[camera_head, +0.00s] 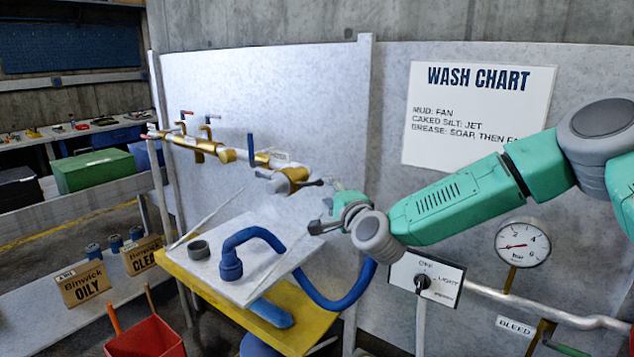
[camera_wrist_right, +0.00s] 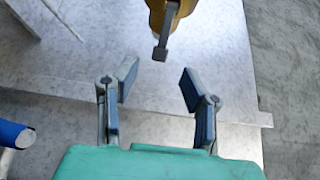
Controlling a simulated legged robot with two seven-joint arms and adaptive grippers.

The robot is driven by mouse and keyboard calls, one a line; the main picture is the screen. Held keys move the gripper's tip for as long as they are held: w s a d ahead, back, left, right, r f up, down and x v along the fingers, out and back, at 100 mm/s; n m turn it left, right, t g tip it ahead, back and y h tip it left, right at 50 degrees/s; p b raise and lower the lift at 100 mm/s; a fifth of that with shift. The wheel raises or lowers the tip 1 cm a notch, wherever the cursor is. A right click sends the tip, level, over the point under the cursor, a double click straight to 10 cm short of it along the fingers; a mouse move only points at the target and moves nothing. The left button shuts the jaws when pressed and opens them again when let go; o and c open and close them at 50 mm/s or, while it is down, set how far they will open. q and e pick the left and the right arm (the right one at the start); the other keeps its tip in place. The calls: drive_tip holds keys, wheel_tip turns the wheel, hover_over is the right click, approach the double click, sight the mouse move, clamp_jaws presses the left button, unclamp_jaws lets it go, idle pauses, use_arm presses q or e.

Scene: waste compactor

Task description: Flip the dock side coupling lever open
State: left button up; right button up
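A brass coupling (camera_head: 288,180) sticks out from the pale wall panel, with dark lever arms at its sides. The arm on its right (camera_head: 314,183) points toward my right gripper (camera_head: 326,208). In the right wrist view the brass body (camera_wrist_right: 168,14) is at the top, and a short grey lever (camera_wrist_right: 162,46) points down from it. My right gripper (camera_wrist_right: 157,88) is open there, its two dark-padded fingers spread wide. The lever tip is just beyond the fingertips, in line with the gap, and I see no contact. Which coupling is the dock side one is not marked legibly. My left gripper is not in view.
A brass manifold (camera_head: 195,145) with a blue handle (camera_head: 251,148) is left of the coupling. Below are a white board (camera_head: 215,280), a blue hose (camera_head: 335,298) and a yellow shelf (camera_head: 305,330). A light switch box (camera_head: 440,285) and gauge (camera_head: 522,243) are at right.

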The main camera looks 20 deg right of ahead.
sight(320, 184)
drive_tip(key=w, duration=0.5)
drive_tip(key=shift+w+a+f+p, duration=0.1)
drive_tip(key=shift+w+f+p, duration=0.05)
drive_tip(key=shift+w+p, duration=0.15)
drive_tip(key=shift+w+a, duration=0.1)
drive_tip(key=shift+w, duration=0.2)
clamp_jaws()
